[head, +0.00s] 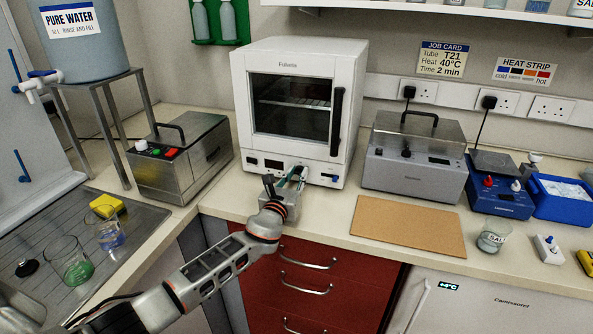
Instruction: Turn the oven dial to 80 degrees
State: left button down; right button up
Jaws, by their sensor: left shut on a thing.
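The white oven (260,100) stands at the back of the bench with its windowed door shut. My left gripper (290,177) is at the middle of this strip, shut on what appears to be the oven dial. The gripper hides the dial, so I cannot read its setting. My right gripper is not in view.
A steel bath with a lid (180,155) stands left of the oven, and a grey lidded unit (415,170) stands right. A brown board (408,226) lies in front. Glass beakers (70,262) are on the draining board at left; a salt beaker (493,236) is at right.

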pick_arm(q)
jog(key=m+p, duration=0.2)
jog(key=m, duration=0.1)
jog(key=shift+r, duration=0.1)
jog(key=shift+m+p, duration=0.55)
jog(key=shift+m, duration=0.75)
jog(key=shift+d+m, duration=0.1)
jog(key=shift+m, duration=0.3)
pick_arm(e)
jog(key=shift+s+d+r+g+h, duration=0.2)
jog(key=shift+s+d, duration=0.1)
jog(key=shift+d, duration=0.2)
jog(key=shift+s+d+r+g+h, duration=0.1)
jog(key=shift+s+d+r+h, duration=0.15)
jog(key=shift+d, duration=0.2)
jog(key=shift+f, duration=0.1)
pick_arm(q)
jog(key=c, duration=1.8)
grip_release()
jog(key=shift+c, duration=0.2)
jog(key=shift+s, duration=0.1)
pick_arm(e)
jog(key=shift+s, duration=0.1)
pick_arm(q)
jog(key=v, duration=1.2)
